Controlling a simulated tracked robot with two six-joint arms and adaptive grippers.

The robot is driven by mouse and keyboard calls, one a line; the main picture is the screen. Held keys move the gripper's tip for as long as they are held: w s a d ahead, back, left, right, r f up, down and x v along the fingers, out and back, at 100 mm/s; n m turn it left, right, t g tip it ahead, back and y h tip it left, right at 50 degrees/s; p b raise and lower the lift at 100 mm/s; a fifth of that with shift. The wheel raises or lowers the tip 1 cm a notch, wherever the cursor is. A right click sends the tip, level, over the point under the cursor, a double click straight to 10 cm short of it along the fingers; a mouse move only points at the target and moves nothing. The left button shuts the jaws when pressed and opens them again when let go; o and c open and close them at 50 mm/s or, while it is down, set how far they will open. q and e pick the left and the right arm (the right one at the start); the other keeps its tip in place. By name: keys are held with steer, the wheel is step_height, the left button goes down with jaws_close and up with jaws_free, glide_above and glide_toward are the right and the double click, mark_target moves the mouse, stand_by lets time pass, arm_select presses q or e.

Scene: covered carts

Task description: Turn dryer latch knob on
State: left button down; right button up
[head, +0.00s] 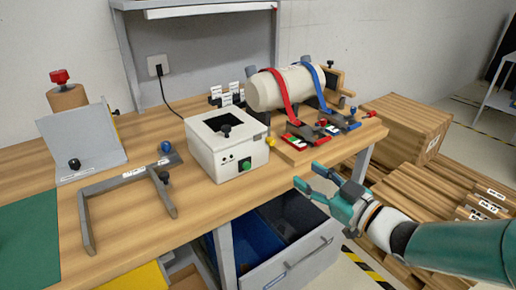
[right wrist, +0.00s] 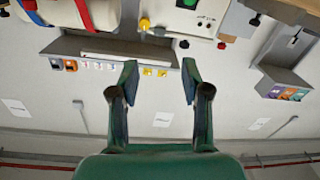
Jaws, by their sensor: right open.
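A white box-shaped unit (head: 205,158), seemingly the dryer, stands on the wooden bench with a dark square opening on top. A black knob (head: 225,131) stands at that opening. A green round knob (head: 245,165) is on its front panel, and a yellow knob (head: 271,141) is at its right side. I cannot tell which is the latch knob or how it is set. My right gripper (head: 307,175) is open and empty, apart from the unit, in front of the bench edge. In the right wrist view, the open fingers (right wrist: 158,75) have nothing between them. My left gripper is not in view.
A cream cylinder (head: 285,88) with red and blue straps lies behind right. A grey U-shaped bracket (head: 120,185) and an angled metal panel (head: 82,143) stand left. An open drawer (head: 300,262) is below the gripper.

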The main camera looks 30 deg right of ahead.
steer(key=s+d, duration=0.1)
steer(key=h, duration=0.1)
glide_toward(273, 143)
steer(key=w, duration=0.9)
steer(key=shift+w+a+f, duration=0.1)
steer(key=shift+w+a, duration=0.2)
steer(key=shift+a, duration=0.05)
steer(key=shift+c, duration=0.3)
jaws_close()
